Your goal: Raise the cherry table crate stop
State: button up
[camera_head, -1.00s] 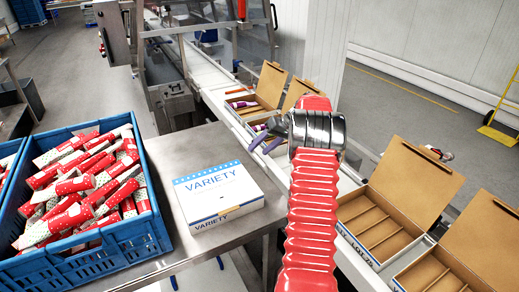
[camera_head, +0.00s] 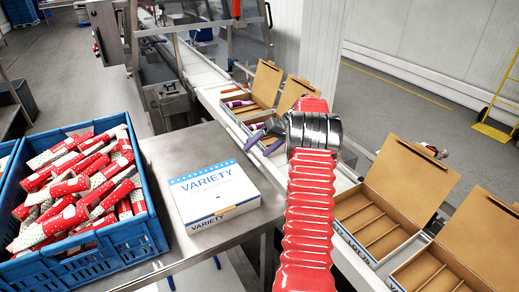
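The blue crate (camera_head: 150,231) on the left stands at the left end of the steel table (camera_head: 187,150). It is full of red and white patterned packs (camera_head: 75,190). I cannot make out a crate stop at the crate; any part behind or below it is hidden. My gripper (camera_head: 257,141) is at the end of my red-sleeved arm, above the conveyor side and right of the table. Its two dark purplish fingers look apart, with nothing seen between them. It is far from the crate.
A closed white VARIETY box (camera_head: 215,193) lies on the table, between crate and arm. Open cardboard boxes (camera_head: 380,225) stand on the conveyor at right, and more (camera_head: 262,88) stand farther back. Another blue crate edge (camera_head: 8,155) shows at far left. Small blue parts (camera_head: 218,262) show below the table edge.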

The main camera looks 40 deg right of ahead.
jog(key=shift+r, duration=0.1)
jog(key=v, duration=1.3)
jog(key=shift+s+d+r, duration=0.15)
jog(key=shift+s+d, duration=0.1)
dwell(0.3)
